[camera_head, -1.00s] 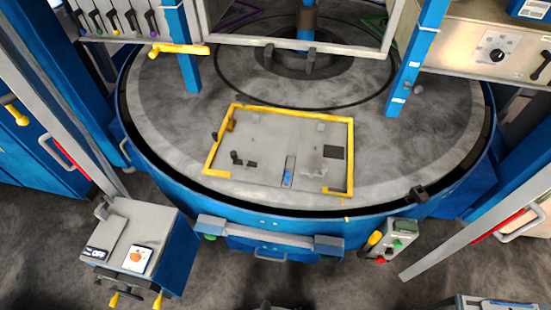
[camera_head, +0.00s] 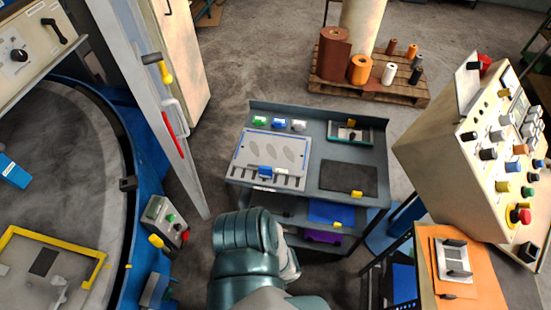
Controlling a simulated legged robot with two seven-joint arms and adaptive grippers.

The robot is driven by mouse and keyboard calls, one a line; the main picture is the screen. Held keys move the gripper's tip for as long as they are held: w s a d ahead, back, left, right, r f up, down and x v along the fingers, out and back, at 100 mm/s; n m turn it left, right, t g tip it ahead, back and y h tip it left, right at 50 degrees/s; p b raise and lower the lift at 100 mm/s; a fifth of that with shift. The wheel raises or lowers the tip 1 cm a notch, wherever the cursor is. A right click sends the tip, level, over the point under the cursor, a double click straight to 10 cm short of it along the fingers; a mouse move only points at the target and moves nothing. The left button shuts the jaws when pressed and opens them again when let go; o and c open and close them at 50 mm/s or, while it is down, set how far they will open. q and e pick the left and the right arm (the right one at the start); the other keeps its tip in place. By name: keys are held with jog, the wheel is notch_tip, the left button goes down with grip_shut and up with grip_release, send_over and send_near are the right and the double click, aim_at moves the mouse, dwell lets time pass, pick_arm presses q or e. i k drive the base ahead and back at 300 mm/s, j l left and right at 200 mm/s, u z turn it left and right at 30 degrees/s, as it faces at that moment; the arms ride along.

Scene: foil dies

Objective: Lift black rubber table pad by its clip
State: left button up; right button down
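The black rubber pad (camera_head: 348,178) lies flat on the right part of the grey cart's top (camera_head: 312,150). A small yellow clip (camera_head: 356,194) sits at the pad's front edge. One of my teal arms (camera_head: 245,265) comes up from the bottom, in front of the cart's left side. I cannot tell which arm it is. No gripper fingers show, and nothing of mine visibly touches the pad or clip.
A white tray (camera_head: 271,160) and green, blue and white pieces lie left on the cart; a framed tray (camera_head: 350,133) is behind the pad. Lower shelves hold a blue pad (camera_head: 330,212) and a purple one. A control console (camera_head: 470,150) stands right, a pallet of rolls (camera_head: 371,85) behind.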

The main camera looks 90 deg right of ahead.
aim_at(357, 180)
jog(key=z, duration=4)
